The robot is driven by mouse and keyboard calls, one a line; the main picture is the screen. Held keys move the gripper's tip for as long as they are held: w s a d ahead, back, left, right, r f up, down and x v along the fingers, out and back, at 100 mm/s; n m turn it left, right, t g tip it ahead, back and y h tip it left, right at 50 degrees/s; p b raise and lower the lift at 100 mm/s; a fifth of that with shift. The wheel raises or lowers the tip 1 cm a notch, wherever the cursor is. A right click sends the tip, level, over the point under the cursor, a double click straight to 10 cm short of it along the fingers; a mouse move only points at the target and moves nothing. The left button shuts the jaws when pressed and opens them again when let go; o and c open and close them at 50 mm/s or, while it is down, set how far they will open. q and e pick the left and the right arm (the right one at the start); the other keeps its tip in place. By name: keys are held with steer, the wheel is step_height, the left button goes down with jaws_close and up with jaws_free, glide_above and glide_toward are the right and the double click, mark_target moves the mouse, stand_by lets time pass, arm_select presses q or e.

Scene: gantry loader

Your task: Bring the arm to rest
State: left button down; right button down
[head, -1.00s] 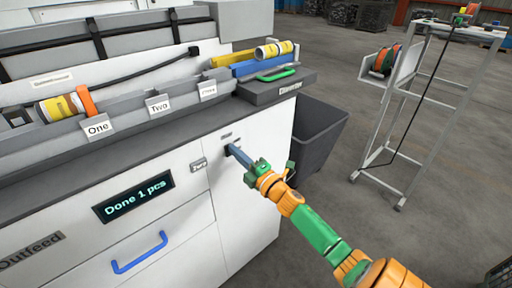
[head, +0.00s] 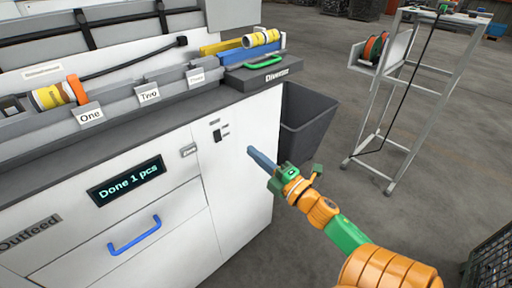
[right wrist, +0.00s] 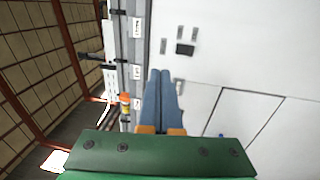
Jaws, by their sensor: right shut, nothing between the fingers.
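My right gripper (head: 252,152) is shut and empty, its blue fingers pointing at the white cabinet front (head: 235,185). It is in front of the panel, to the right of and below a small dark switch (head: 222,135). In the right wrist view the closed fingers (right wrist: 161,75) lie side by side with nothing between them, and the dark switch (right wrist: 185,49) is beyond the tips. My right arm (head: 345,232) reaches in from the lower right. My left gripper is not in view.
The grey counter edge (head: 130,125) runs above the panel, with a blue drawer handle (head: 134,236) below. A display (head: 126,181) reads "Done 1 pcs". A dark bin (head: 308,120) stands right of the cabinet, and a wheeled rack (head: 400,90) farther right. Floor between them is clear.

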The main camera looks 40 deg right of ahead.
steer(key=shift+w, duration=0.1)
steer(key=s+f+m+g+h, duration=0.1)
steer(key=s+f+m+g, duration=0.25)
steer(key=f, duration=0.65)
steer(key=s+f+m+g+h, duration=0.1)
steer(key=s+f+m+g, duration=0.25)
steer(key=f, duration=0.75)
steer(key=s+f+m+g, duration=0.2)
steer(key=f+m, duration=0.2)
steer(key=f, duration=0.6)
steer(key=s+a+f+m+g, duration=0.1)
steer(key=s+a+f+g, duration=0.2)
steer(key=s+a+f, duration=0.2)
steer(key=s+a+f+m+g+y, duration=0.1)
steer(key=s+a+f, duration=0.4)
steer(key=s, duration=0.6)
steer(key=s+a+f+m+g+y, duration=0.1)
steer(key=s+a+f+g, duration=0.3)
steer(key=s, duration=0.4)
steer(key=shift+a+f+m+g, duration=0.4)
steer(key=shift+f+m+g, duration=0.4)
steer(key=shift+f, duration=0.1)
